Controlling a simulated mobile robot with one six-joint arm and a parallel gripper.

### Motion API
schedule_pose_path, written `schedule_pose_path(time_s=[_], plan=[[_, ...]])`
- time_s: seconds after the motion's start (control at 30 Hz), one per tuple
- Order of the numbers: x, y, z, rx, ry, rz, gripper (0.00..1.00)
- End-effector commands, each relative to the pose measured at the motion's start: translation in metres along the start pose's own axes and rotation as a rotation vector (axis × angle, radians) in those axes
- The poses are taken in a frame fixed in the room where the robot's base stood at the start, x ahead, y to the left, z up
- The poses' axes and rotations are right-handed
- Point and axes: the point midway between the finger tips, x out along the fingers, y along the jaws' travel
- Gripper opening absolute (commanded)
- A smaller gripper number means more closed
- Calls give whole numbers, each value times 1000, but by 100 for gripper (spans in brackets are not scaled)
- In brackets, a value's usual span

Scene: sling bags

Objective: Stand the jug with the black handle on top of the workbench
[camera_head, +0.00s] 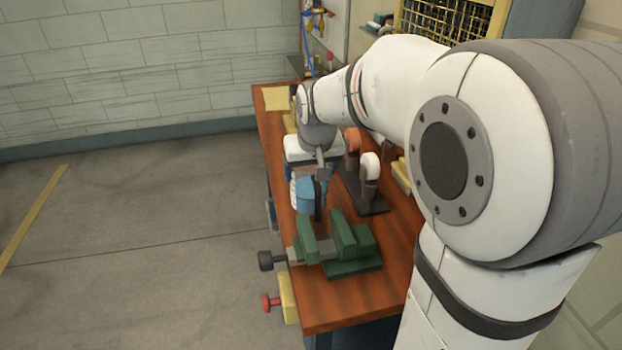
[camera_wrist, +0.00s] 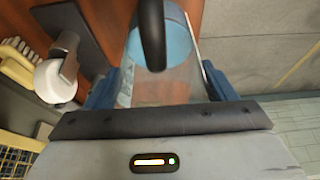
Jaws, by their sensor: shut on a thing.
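The jug (camera_head: 303,196) has a pale clear body, blue inside, and a black handle (camera_head: 318,202). It looks upright near the left edge of the workbench (camera_head: 350,296), just behind the green vise. I cannot tell whether its base touches the top. My gripper (camera_head: 309,175) is shut on the jug. In the wrist view the jug (camera_wrist: 178,45) sits between the blue fingers of my gripper (camera_wrist: 162,85), with its black handle (camera_wrist: 152,38) in front of it. My gripper and arm partly hide the jug in the head view.
A green vise (camera_head: 340,245) stands in front of the jug on the bench. Right of the jug is a dark stand (camera_head: 373,205) holding white-ended and orange-ended tools. A yellowish pad (camera_head: 277,98) lies at the far end. Bare wood shows at the near end.

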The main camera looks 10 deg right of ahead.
Motion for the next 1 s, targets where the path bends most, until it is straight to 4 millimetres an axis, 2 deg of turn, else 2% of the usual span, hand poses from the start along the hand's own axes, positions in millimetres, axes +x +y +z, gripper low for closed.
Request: schedule_pose_path(time_s=[0.17,0.33,0.7,0.73,1.0], plan=[[13,-3,5,-6,1,-2,7],[35,-4,15,-8,-1,-3,7],[41,-5,16,-9,2,-4,7],[40,-5,16,-9,1,-4,80],[39,-5,16,-9,1,-4,100]])
